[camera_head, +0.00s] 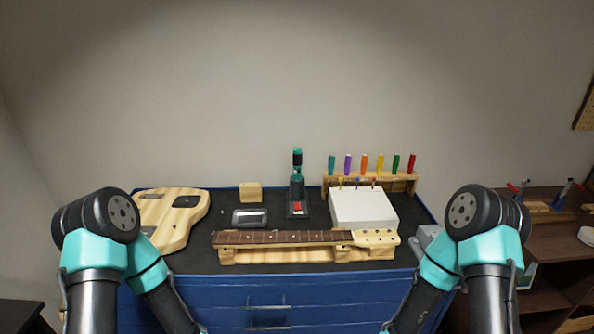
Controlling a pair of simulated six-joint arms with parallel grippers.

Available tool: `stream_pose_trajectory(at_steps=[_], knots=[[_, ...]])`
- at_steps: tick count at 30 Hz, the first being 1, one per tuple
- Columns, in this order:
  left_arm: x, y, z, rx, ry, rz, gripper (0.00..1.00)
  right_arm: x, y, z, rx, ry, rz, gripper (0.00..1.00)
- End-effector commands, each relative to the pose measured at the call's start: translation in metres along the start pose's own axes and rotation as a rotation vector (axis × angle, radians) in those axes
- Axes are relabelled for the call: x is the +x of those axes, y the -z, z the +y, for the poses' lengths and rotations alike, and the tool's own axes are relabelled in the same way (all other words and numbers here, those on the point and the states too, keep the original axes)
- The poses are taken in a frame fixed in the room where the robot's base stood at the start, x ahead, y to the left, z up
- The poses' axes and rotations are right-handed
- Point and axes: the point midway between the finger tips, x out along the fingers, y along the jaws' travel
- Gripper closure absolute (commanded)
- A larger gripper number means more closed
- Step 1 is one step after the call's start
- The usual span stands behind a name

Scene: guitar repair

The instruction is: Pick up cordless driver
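The cordless driver (297,163), teal and black, stands upright on the dark bench top, behind the guitar neck. Its lower part sits at a dark base or holder (297,207) with a red patch on it; I cannot tell where the driver ends and the base begins. My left arm is at the left and my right arm at the right, both bent down in front of the bench. Both grippers are below the picture's bottom edge, so neither shows, and both are far from the driver.
The guitar neck (290,237) lies on wooden supports along the front. A guitar body (172,222) lies at left, beside a dark tray (250,217) and wooden block (250,192). A white box (363,209) and rack of colored screwdrivers (371,180) stand right of the driver.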

Motion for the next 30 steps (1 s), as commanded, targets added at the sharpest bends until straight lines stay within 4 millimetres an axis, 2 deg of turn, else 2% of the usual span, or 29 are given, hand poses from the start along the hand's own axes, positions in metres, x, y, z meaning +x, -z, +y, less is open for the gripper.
stream_pose_trajectory(at_steps=[2,23,30], knots=[[0.0,0.0,0.0,0.0,0.0,0.0,0.57,0.0,0.0,0.0,0.0,0.0,0.0,0.98],[0.0,0.0,0.0,0.0,0.0,0.0,0.57,0.0,0.0,0.0,0.0,0.0,0.0,0.31],[0.0,0.0,0.0,0.0,0.0,0.0,0.57,-0.0003,0.0009,-0.0006,-0.001,0.0,0.001,0.31]])
